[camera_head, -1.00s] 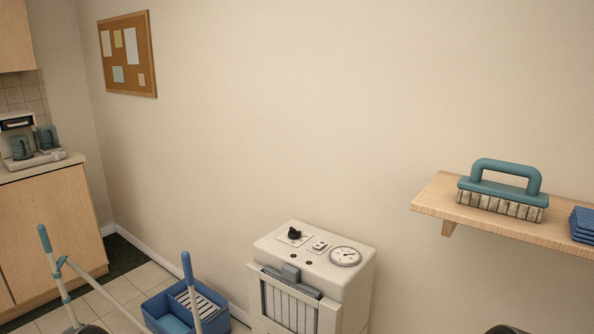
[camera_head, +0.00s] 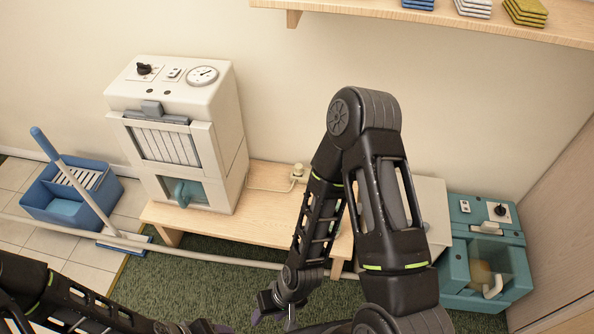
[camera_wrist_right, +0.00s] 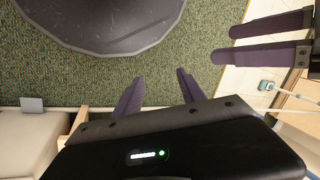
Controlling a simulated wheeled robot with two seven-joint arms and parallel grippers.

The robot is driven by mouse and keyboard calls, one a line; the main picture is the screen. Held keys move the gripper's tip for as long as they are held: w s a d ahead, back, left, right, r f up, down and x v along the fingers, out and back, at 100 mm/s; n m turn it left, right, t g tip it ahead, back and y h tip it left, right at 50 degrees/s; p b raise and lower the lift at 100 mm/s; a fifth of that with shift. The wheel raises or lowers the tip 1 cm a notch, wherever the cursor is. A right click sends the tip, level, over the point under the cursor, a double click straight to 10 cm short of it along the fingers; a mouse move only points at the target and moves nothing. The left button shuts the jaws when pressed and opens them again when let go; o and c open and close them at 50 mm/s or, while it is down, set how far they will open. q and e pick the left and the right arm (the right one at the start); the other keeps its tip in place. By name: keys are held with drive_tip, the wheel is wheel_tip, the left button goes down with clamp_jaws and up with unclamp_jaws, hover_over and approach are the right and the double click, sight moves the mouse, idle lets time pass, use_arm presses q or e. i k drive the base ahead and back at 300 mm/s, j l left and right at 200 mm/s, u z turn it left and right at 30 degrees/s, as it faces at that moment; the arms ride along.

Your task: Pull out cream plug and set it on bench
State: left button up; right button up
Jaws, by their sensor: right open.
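A small cream plug (camera_head: 298,169) shows at the back of the low wooden bench (camera_head: 262,208), close to the wall. A thin pale cord runs from it toward the white machine (camera_head: 172,100). How it sits in its socket is too small to tell. My right gripper (camera_head: 273,318) hangs low in front of the bench, apart from the plug. The right wrist view shows its fingers (camera_wrist_right: 160,92) spread and empty over green carpet. My left gripper (camera_head: 205,327) is at the bottom edge of the head view. Its fingers (camera_wrist_right: 262,39) also show in the right wrist view, apart and empty.
My right arm hides part of the bench and a pale box (camera_head: 432,200) behind it. A teal machine (camera_head: 487,255) stands at right. A shelf (camera_head: 350,10) with cloth stacks (camera_head: 473,8) hangs above. A blue bucket (camera_head: 65,200) and mop stand at left.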

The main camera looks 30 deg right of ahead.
sight(283, 229)
drive_tip(key=i+l+u, duration=0.1)
drive_tip(key=i, duration=0.8)
drive_tip(key=i+l, duration=0.4)
drive_tip(key=l, duration=0.1)
